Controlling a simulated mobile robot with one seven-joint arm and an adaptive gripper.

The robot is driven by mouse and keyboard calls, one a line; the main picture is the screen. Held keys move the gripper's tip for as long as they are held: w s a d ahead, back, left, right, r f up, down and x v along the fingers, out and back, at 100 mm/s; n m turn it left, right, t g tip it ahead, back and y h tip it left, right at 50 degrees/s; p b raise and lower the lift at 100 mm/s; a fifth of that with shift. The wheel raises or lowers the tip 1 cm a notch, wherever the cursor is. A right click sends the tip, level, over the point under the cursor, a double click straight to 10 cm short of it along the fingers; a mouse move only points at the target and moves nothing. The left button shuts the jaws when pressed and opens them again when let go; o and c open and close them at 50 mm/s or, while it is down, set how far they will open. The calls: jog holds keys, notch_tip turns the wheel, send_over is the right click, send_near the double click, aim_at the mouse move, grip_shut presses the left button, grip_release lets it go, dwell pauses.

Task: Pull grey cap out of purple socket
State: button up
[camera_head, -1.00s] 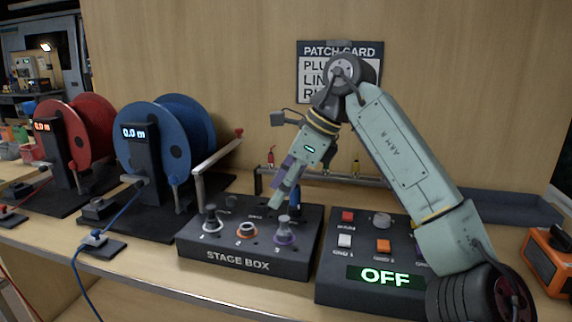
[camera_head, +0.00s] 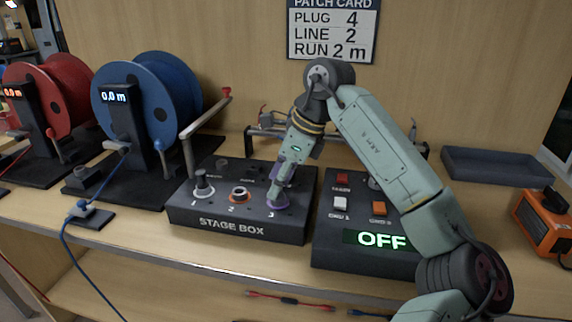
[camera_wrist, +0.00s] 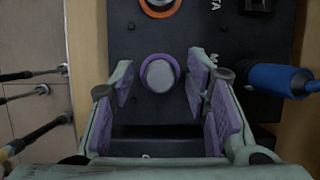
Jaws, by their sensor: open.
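The grey cap (camera_wrist: 163,75) sits in the purple socket (camera_wrist: 146,66), whose ring shows around it in the wrist view. In the head view the purple socket (camera_head: 277,205) is number 3 on the black stage box (camera_head: 238,225); the cap is mostly hidden behind my gripper there. My gripper (camera_wrist: 160,82) is open, its purple-padded fingers on either side of the cap with gaps showing. I cannot tell how deep the fingers reach along the cap.
A blue plug (camera_wrist: 275,78) is close by the right finger. The switch box reading OFF (camera_head: 365,238) stands to the right. Cable reels stand left.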

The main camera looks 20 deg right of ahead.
jog(key=shift+a+f, duration=0.15)
jog(key=shift+f, duration=0.2)
jog(key=shift+c, duration=0.3)
grip_shut()
dwell(0.5)
